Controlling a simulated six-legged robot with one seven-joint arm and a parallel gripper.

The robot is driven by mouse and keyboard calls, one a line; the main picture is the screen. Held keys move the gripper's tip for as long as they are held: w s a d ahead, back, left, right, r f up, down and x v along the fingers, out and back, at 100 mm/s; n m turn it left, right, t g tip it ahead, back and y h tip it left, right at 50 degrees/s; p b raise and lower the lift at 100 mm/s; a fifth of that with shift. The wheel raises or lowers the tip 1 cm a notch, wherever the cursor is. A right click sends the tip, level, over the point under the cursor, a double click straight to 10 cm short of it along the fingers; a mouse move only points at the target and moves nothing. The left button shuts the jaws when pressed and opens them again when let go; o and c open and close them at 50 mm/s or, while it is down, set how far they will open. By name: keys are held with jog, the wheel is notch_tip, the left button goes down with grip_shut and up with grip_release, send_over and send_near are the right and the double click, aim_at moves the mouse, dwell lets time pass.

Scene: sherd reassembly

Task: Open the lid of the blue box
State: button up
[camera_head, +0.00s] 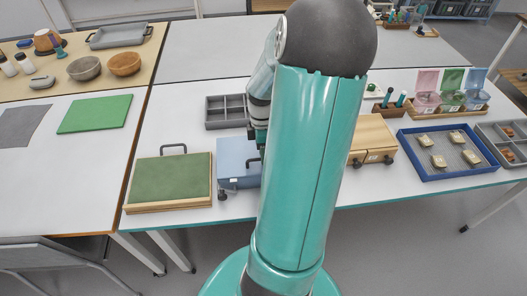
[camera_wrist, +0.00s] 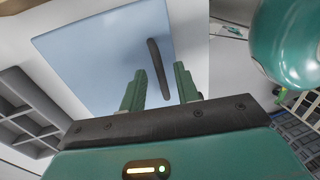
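The blue box (camera_head: 236,163) stands on the white table, partly hidden behind my arm in the head view. Its lid looks shut. In the wrist view the pale blue lid (camera_wrist: 95,55) fills the upper middle, with a dark bar handle (camera_wrist: 154,52) near its right side. My gripper (camera_wrist: 160,72) is open, its two green fingers apart. The handle shows between the fingers in the wrist view; I cannot tell whether they touch it. My gripper is mostly hidden in the head view.
A grey divided tray (camera_head: 228,124) lies behind the box, and also shows in the wrist view (camera_wrist: 28,100). A green-topped wooden box (camera_head: 170,178) with a handle stands to the left. A wooden box (camera_head: 372,138) and a blue tray with sherds (camera_head: 413,164) lie to the right.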

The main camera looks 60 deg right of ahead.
grip_shut()
jog(key=shift+w+r, duration=0.1)
jog(key=shift+r, duration=0.05)
